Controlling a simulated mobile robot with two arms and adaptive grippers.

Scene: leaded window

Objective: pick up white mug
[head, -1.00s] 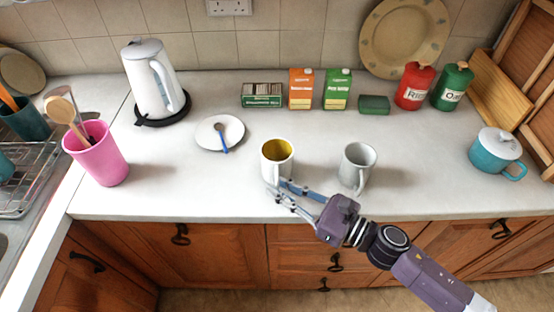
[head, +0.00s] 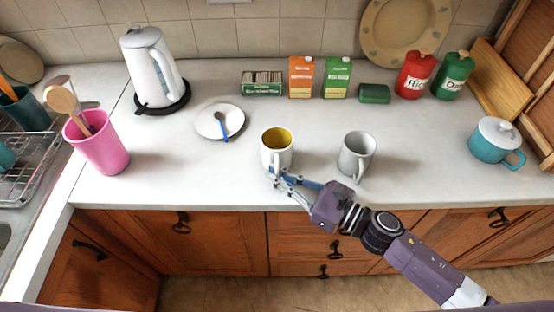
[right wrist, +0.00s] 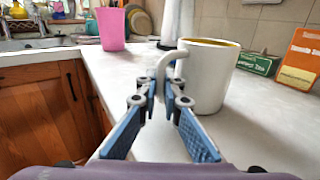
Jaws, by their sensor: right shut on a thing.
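A white mug with a yellow inside (head: 277,157) stands upright on the counter, left of a second, plain whitish mug (head: 355,157). My right gripper (head: 278,178) is at the near side of the yellow-lined mug. In the right wrist view the same mug (right wrist: 212,75) has its handle between the fingertips of the gripper (right wrist: 164,90), which are shut on it. The mug appears to rest on the counter. My left gripper is not in view.
A saucer with a blue-handled spoon (head: 220,122) lies behind left, near a white kettle (head: 152,70). A pink utensil cup (head: 98,145) stands at left. Cartons (head: 320,78), red and green canisters (head: 417,76) and a teal pot (head: 496,141) stand behind and right.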

